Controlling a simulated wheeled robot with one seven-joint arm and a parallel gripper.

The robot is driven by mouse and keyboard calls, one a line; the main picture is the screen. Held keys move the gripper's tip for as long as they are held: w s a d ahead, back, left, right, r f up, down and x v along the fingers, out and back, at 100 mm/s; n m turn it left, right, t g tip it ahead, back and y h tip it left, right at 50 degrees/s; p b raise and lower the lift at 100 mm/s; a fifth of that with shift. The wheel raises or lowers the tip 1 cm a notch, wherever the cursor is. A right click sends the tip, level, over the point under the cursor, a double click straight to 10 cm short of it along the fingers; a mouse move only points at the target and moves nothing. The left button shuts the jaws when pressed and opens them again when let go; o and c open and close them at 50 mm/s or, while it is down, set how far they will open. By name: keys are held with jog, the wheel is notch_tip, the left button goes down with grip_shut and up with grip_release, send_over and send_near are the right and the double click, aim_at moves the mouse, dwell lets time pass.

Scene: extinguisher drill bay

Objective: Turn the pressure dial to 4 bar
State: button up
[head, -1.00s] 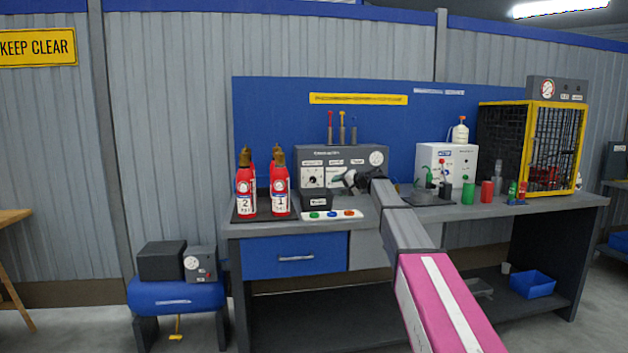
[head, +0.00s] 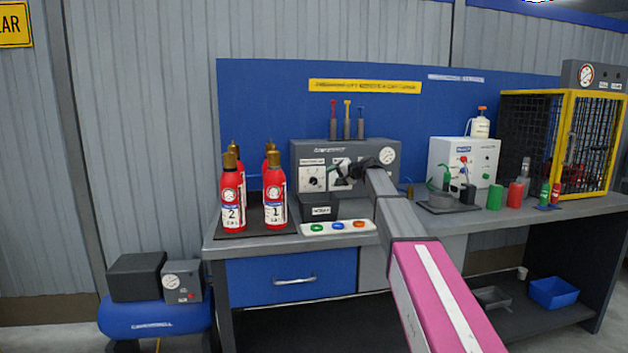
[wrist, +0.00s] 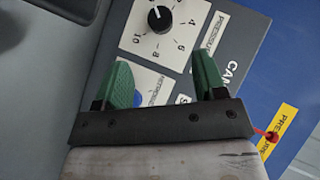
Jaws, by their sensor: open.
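The pressure dial (head: 313,180) is a black knob on a white plate at the left of the grey control box (head: 375,152). In the wrist view the dial (wrist: 160,18) is near the top, with 4, 6, 8 and 10 readable around it. A white mark shows on the knob's upper part, off the 4; its exact reading is unclear. My gripper (wrist: 163,68) is open and empty, its two green fingers apart, short of the dial. In the head view my gripper (head: 345,173) is in front of the box, right of the dial, hiding part of its middle.
Red extinguishers (head: 275,200) stand left of the box. A small dark block (head: 320,209) and a button strip (head: 338,228) sit before it. In the wrist view a blue knob (wrist: 138,98) is partly behind the left finger. A white unit (head: 465,160) stands to the right.

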aim_at(316, 181)
jog(key=x, duration=1.1)
jog(key=shift+w, duration=0.15)
jog(key=c, duration=0.9)
